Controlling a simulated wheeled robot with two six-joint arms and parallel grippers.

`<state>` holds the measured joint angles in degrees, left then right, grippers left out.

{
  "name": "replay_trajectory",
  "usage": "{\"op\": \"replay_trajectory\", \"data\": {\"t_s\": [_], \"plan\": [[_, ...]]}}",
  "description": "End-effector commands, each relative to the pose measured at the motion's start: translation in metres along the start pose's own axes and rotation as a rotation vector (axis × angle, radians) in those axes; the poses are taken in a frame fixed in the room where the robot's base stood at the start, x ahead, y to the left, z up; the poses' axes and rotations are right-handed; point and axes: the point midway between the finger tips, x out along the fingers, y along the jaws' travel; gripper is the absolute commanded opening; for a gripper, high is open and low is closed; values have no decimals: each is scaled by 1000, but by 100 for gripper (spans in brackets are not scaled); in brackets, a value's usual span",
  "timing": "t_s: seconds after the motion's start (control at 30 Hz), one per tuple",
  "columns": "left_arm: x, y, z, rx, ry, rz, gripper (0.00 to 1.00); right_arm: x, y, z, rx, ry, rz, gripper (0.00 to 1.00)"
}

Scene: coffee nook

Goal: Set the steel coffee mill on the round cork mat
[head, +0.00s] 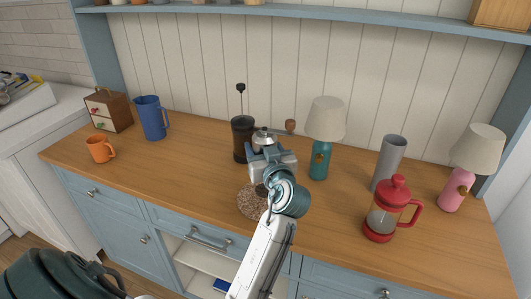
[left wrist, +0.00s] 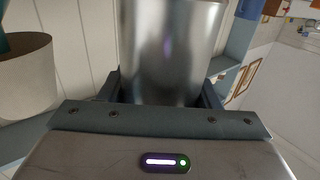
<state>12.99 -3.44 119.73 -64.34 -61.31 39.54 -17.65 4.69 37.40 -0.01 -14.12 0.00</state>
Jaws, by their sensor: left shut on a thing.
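The steel coffee mill (head: 263,137), with a crank and brown knob, is held upright by my left gripper (head: 270,163). In the left wrist view, the mill's shiny steel body (left wrist: 170,50) sits between the two fingers. The round cork mat (head: 249,203) is speckled brown and lies near the counter's front edge. My gripper and forearm cover part of the mat. The mill's top shows just behind the gripper; its lower part is mostly hidden, so I cannot tell whether it touches anything. My right gripper is out of view.
A dark plunger pot (head: 242,139) stands close left of the mill, and a teal lamp (head: 320,150) close right. A grey cylinder (head: 389,162), red French press (head: 384,215) and pink lamp (head: 470,165) stand further right. A blue jug (head: 152,118) and orange mug (head: 100,149) stand left.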

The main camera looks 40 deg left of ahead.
Motion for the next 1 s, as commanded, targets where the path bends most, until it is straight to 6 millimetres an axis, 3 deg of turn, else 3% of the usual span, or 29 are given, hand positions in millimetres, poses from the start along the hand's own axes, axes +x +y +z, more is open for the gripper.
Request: {"op": "replay_trajectory", "data": {"t_s": [0.17, 0.43, 0.8, 0.83, 0.93, 1.0], "plan": [[9, 9, 3, 1, 0, 0, 25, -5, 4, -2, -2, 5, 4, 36], [8, 9, 35, 1, 0, 0, 25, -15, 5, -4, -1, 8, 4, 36], [8, 9, 40, -2, 2, 1, 25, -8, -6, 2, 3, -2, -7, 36], [8, 9, 40, -1, 0, 1, 59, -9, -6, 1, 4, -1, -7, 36], [8, 9, 39, -1, 0, 1, 78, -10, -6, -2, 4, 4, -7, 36], [8, 9, 39, -1, 0, 1, 79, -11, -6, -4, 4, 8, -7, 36]]}}
